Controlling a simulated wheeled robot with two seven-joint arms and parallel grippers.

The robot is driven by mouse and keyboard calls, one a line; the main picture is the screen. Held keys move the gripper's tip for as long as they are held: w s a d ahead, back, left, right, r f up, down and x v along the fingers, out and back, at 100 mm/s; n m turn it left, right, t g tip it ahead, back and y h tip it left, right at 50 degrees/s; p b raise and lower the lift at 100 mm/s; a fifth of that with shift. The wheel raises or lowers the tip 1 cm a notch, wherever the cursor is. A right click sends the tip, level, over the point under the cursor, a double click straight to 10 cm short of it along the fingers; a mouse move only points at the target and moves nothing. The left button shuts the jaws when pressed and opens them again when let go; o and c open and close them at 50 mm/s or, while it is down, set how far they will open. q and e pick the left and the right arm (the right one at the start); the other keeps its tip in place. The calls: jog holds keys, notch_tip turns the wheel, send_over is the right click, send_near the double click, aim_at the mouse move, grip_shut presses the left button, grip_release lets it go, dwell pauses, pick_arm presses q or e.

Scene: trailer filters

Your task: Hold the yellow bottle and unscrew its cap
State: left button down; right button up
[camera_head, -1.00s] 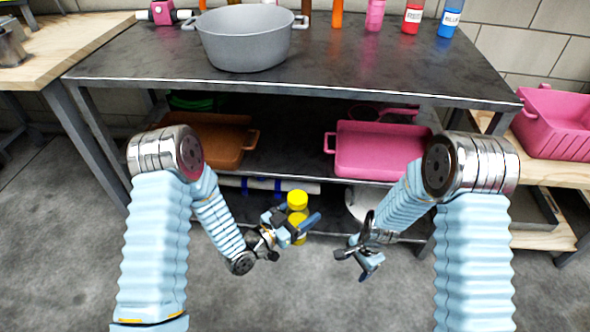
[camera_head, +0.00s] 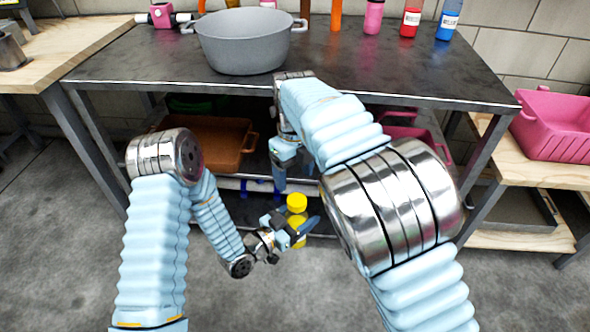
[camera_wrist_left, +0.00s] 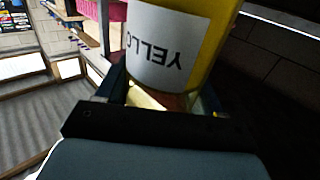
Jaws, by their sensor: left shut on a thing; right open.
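The yellow bottle (camera_head: 300,224) stands roughly upright in my left gripper (camera_head: 292,233), in front of the dark table's lower part. Its round yellow cap (camera_head: 297,202) is on top, above the fingers. In the left wrist view the bottle (camera_wrist_left: 213,45) fills the space between the fingers, and its white label with part of "YELLOW" shows upside down. The cap is out of that view. My left gripper is shut on the bottle. My right gripper (camera_head: 281,172) is above and slightly left of the cap, apart from it, with fingers pointing down; it is open and partly hidden by its arm.
The dark table (camera_head: 150,62) carries a grey pot (camera_head: 243,45) and several bottles along the back. A brown tray (camera_head: 213,140) is on the shelf below. A pink crate (camera_head: 555,125) sits on the wooden bench at right. The floor in front is clear.

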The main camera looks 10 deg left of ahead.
aim_at(294, 198)
notch_tip(294, 198, down, 8)
jog(key=shift+r, duration=0.25)
jog(key=shift+c, duration=0.3)
